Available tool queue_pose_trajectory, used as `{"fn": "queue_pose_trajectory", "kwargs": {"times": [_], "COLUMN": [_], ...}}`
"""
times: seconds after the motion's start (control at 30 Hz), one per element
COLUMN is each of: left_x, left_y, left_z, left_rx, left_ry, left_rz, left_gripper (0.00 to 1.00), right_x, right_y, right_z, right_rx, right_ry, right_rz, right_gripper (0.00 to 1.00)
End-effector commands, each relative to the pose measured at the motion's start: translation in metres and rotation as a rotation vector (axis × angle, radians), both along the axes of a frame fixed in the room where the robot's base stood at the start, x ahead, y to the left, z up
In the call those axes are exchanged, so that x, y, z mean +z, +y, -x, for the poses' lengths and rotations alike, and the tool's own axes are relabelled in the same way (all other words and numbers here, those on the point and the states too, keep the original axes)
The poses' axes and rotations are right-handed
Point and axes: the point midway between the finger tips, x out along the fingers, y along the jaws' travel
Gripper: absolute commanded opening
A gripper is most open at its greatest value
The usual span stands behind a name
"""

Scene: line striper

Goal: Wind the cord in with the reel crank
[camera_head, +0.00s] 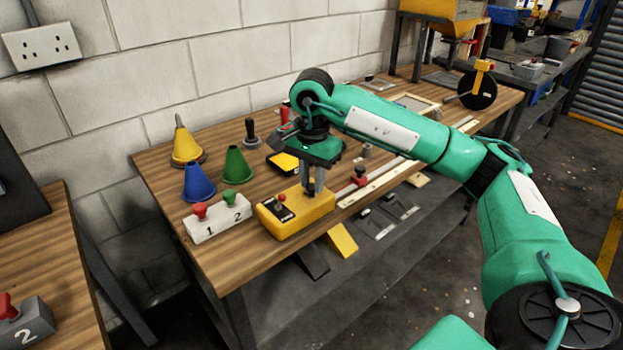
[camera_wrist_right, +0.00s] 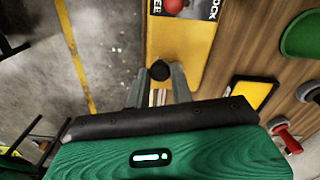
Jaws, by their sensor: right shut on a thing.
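A yellow box (camera_head: 300,209) sits near the front edge of the workbench. It has a black label panel and a red-topped lever (camera_head: 280,200); part of the word LOCK shows on it in the right wrist view. My right gripper (camera_head: 314,190) points down at the box's right end. In the right wrist view its fingers are shut on a round black knob (camera_wrist_right: 160,70) at the end of the box, which I take for the crank's grip. The crank arm is hidden. I cannot make out the cord. My left gripper is not in view.
Blue (camera_head: 199,182), green (camera_head: 237,166) and yellow (camera_head: 186,147) cones stand left of the box, behind a white block (camera_head: 217,216) with red and green knobs. A pale rail (camera_head: 375,184) with a red knob runs along the bench to the right. A wall stands behind.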

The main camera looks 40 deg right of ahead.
Motion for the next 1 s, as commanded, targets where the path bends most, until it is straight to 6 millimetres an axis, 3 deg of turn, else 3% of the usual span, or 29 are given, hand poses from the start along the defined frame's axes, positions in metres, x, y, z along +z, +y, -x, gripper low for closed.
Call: {"fn": "queue_pose_trajectory", "kwargs": {"times": [0.2,0.23,0.33,0.7,1.0], "left_x": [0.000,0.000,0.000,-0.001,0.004], "left_y": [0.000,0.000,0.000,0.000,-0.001], "left_z": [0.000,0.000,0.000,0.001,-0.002], "left_rx": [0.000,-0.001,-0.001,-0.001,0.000], "left_ry": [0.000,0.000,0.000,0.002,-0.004], "left_rz": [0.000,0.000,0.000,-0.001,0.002], "left_gripper": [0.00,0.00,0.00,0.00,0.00], "right_x": [0.002,0.002,0.002,0.006,0.060], "right_y": [-0.001,-0.001,-0.001,0.000,0.000], "right_z": [-0.001,-0.001,-0.001,-0.001,-0.001], "right_rx": [-0.004,-0.004,-0.004,-0.002,-0.004], "right_ry": [-0.004,-0.004,-0.003,-0.002,-0.007], "right_rz": [0.001,0.001,0.001,0.000,0.000], "right_gripper": [0.00,0.27,0.45,0.45,0.45]}}
